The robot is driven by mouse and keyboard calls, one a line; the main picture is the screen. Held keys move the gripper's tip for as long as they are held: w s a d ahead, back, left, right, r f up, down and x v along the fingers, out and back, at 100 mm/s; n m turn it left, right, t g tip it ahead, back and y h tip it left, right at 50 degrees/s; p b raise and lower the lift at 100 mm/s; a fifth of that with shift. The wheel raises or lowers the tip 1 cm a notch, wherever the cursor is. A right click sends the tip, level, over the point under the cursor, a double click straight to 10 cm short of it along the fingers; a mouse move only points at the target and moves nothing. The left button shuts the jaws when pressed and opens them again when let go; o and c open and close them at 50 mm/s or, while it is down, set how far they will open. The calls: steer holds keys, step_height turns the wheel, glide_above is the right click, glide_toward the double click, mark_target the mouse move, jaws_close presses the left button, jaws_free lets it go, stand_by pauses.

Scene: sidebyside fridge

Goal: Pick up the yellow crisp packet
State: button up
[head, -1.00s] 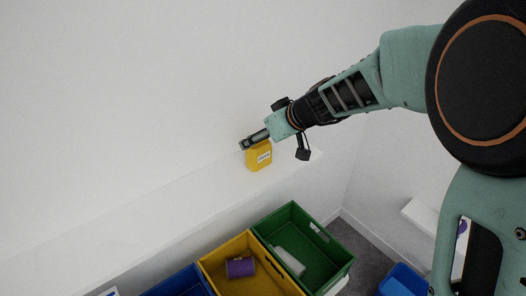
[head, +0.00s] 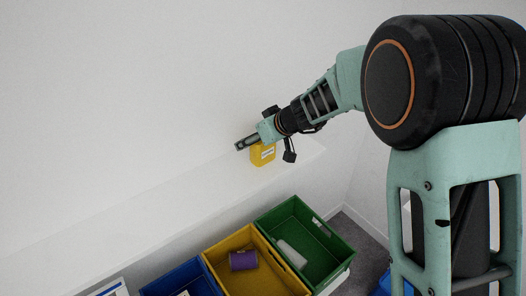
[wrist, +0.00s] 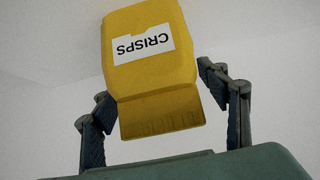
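The yellow crisp packet (head: 263,155) stands upright on the long white ledge in the head view. My gripper (head: 240,146) is at its upper left, and my wrist hides part of its top. In the wrist view the packet (wrist: 150,70) fills the upper middle, with its white "CRISPS" label upside down. My gripper (wrist: 152,85) is open, one finger on each side of the packet's near end. The fingertips lie close to its edges; whether they touch I cannot tell.
The white ledge (head: 130,220) runs along the wall and is otherwise clear. Below it stand a blue crate (head: 187,272), a yellow crate (head: 228,244) with a purple tub (head: 243,261), and a green crate (head: 327,235) with a pale object (head: 291,254).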

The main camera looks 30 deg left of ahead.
steer(key=c, duration=1.2)
steer(key=shift+c, duration=0.8)
